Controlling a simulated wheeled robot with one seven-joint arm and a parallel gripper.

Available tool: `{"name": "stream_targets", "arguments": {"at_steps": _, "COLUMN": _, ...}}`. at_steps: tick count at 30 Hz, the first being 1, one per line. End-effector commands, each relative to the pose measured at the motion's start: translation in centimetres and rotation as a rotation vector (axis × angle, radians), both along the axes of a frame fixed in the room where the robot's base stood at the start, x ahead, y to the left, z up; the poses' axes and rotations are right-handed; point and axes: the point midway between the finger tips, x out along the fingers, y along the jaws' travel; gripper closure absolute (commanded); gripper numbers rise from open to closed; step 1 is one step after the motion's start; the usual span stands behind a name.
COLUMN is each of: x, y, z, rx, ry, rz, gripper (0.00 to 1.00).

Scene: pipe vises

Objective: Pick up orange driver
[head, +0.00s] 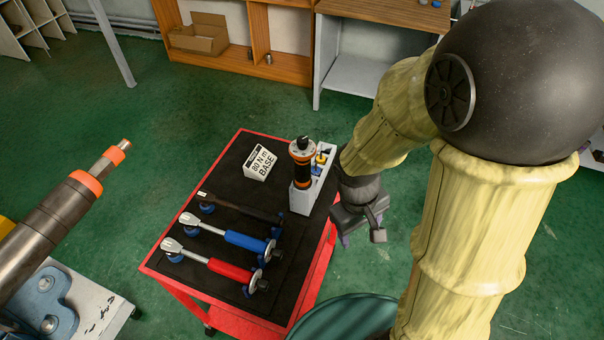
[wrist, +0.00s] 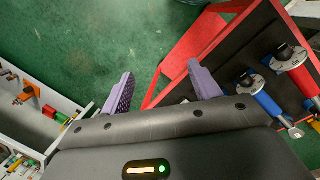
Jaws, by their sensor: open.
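The orange driver (head: 302,168), black with orange bands, stands upright at a grey holder (head: 318,182) on the far right part of the red cart (head: 146,267). It cannot be made out in the wrist view. My gripper (head: 361,232) hangs to the right of the holder, just beyond the cart's right edge and apart from the driver. Part of the gripper is hidden by the arm in the head view.
Torque wrenches with blue (head: 246,242) and red (head: 230,270) grips and a dark one lie on the cart's black mat. A white "80 N m BASE" block (head: 261,163) sits behind them. A green round object (head: 345,318) stands near the cart's front right. Shelves (head: 280,68) line the back.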

Motion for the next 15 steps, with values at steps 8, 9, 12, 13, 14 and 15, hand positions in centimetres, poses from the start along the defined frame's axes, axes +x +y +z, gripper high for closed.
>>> {"name": "stream_targets", "arguments": {"at_steps": 8, "x": -0.4, "y": 1.6, "z": -4.4, "rx": -0.327, "ry": 0.221, "rz": 0.495, "gripper": 0.38}}
{"name": "stream_targets", "arguments": {"at_steps": 9, "x": -0.2, "y": 1.9, "z": -4.8, "rx": -0.381, "ry": 0.242, "rz": 0.561, "gripper": 0.38}}
{"name": "stream_targets", "arguments": {"at_steps": 12, "x": 0.4, "y": 2.7, "z": -5.5, "rx": -0.527, "ry": 0.29, "rz": 0.729, "gripper": 0.38}}
{"name": "stream_targets", "arguments": {"at_steps": 13, "x": 0.7, "y": 3.0, "z": -5.7, "rx": -0.573, "ry": 0.299, "rz": 0.778, "gripper": 0.38}}
{"name": "stream_targets", "arguments": {"at_steps": 14, "x": 1.0, "y": 3.4, "z": -5.8, "rx": -0.619, "ry": 0.308, "rz": 0.826, "gripper": 0.38}}
{"name": "stream_targets", "arguments": {"at_steps": 15, "x": 1.4, "y": 3.9, "z": -6.0, "rx": -0.685, "ry": 0.319, "rz": 0.89, "gripper": 0.38}}
